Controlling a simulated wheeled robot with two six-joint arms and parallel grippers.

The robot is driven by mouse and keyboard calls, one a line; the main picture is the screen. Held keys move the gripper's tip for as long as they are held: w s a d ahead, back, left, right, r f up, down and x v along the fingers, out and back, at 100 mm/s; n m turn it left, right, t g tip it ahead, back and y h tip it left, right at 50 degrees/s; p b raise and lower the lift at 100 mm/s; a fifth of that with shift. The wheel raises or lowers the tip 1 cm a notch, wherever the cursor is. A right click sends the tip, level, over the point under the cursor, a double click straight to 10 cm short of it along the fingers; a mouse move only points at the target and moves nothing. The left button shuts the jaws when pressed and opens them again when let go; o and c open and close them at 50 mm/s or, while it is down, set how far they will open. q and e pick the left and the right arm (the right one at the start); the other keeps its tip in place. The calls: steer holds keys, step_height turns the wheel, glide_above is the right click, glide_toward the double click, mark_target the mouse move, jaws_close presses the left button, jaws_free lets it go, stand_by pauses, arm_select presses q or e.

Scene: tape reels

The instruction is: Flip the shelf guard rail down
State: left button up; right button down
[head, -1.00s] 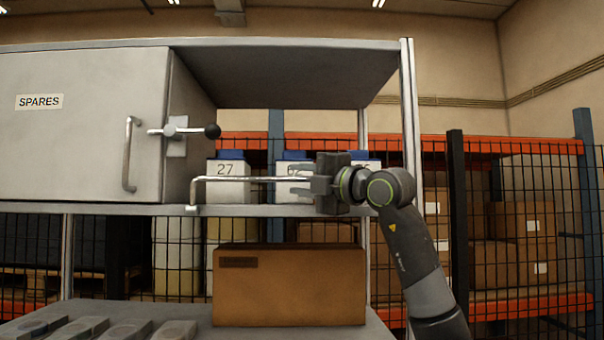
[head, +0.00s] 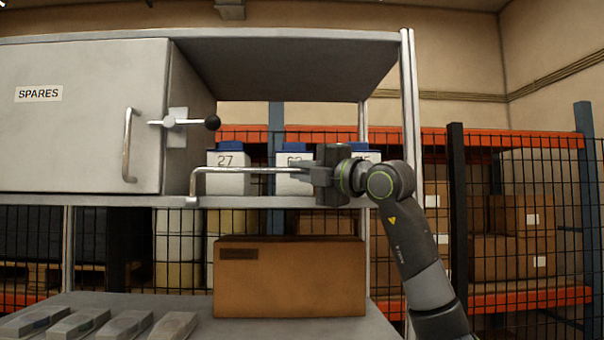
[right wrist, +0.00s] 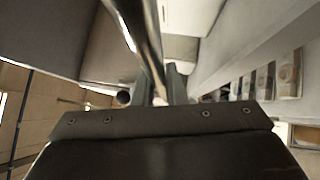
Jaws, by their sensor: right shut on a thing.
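The shelf guard rail (head: 250,170) is a thin metal bar with a bent left end. It runs level a little above the front edge of the shelf (head: 258,201), in front of the white containers. My right gripper (head: 314,175) is shut on the rail near its right part, and hides the rail's right end. In the right wrist view the rail (right wrist: 146,42) runs from the top down to between the fingers (right wrist: 166,86). My left gripper is not in view.
White blue-lidded containers (head: 229,180) stand behind the rail. A grey SPARES cabinet door (head: 80,120) with a handle and a ball-ended latch (head: 212,122) is to the left. A cardboard box (head: 290,285) sits below the shelf. A shelf post (head: 408,110) stands at the right.

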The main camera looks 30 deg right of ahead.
steer(key=s+a+f+m+g+y+b, duration=0.1)
steer(key=f+m+g+y+b, duration=0.3)
steer(key=m, duration=1.2)
steer(key=s+a+f+m+g+y+b, duration=0.2)
steer(key=s+f+m+g+y+b, duration=0.2)
steer(key=m+g+y, duration=0.9)
steer(key=shift+f+m+y+b, duration=0.35)
steer(key=shift+m+y+b, duration=0.95)
steer(key=shift+m+y, duration=0.6)
steer(key=shift+w+f+g, duration=0.1)
steer(key=shift+g, duration=0.3)
steer(key=c, duration=1.5)
jaws_free()
